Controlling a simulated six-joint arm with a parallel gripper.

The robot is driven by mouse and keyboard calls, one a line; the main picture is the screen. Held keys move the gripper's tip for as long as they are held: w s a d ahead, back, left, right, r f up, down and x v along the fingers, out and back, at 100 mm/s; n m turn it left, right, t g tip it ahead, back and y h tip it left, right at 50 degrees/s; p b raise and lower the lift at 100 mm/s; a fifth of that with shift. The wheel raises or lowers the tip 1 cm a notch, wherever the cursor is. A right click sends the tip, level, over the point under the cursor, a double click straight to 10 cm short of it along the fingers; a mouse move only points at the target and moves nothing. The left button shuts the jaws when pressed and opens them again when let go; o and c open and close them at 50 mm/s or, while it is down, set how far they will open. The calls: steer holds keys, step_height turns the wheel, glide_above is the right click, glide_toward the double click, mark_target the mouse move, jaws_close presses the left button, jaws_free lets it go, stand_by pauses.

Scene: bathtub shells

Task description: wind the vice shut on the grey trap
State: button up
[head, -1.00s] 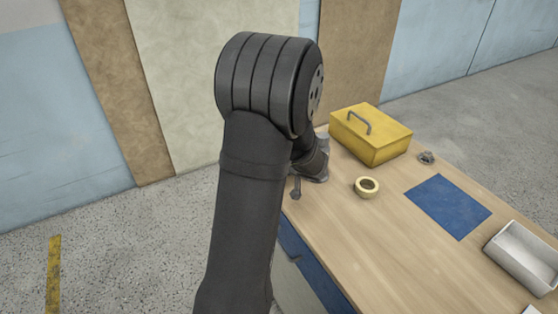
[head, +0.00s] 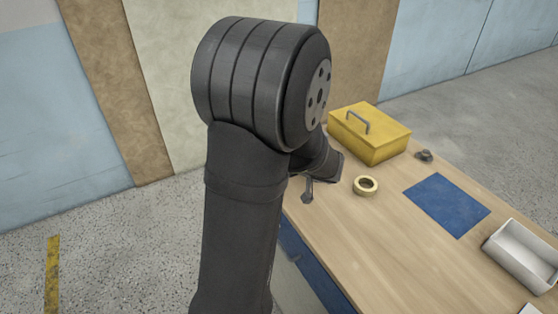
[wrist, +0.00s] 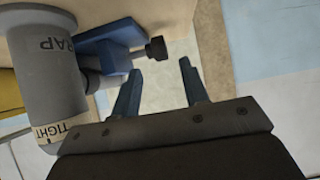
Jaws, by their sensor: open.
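In the wrist view the grey trap (wrist: 48,78) is a grey cylinder at the left, with "TRAP" lettering and a pale "TIGHT" label. The blue vice (wrist: 105,48) is beside it, with a dark screw knob (wrist: 156,48) sticking out to the right. My gripper (wrist: 160,68) is open, with its two blue fingers apart. The knob appears just beyond the gap between the fingertips; I see no contact. In the head view my arm hides the vice, the trap and most of the gripper.
On the wooden table (head: 375,230) are a yellow toolbox (head: 372,140), a tape roll (head: 366,186), a blue mat (head: 446,205), a small dark part (head: 424,155) and a white tray (head: 522,258).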

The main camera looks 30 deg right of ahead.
steer(key=v, duration=1)
steer(key=shift+s, duration=0.15)
steer(key=shift+r, duration=0.1)
steer(key=w+r+g, duration=0.4)
steer(key=w+g, duration=0.2)
steer(key=w, duration=0.2)
steer(key=w+r+g, duration=0.4)
steer(key=w+g, duration=0.1)
steer(key=w, duration=0.4)
step_height(320, 180, down, 17)
steer(key=shift+f, duration=0.1)
steer(key=c, duration=0.8)
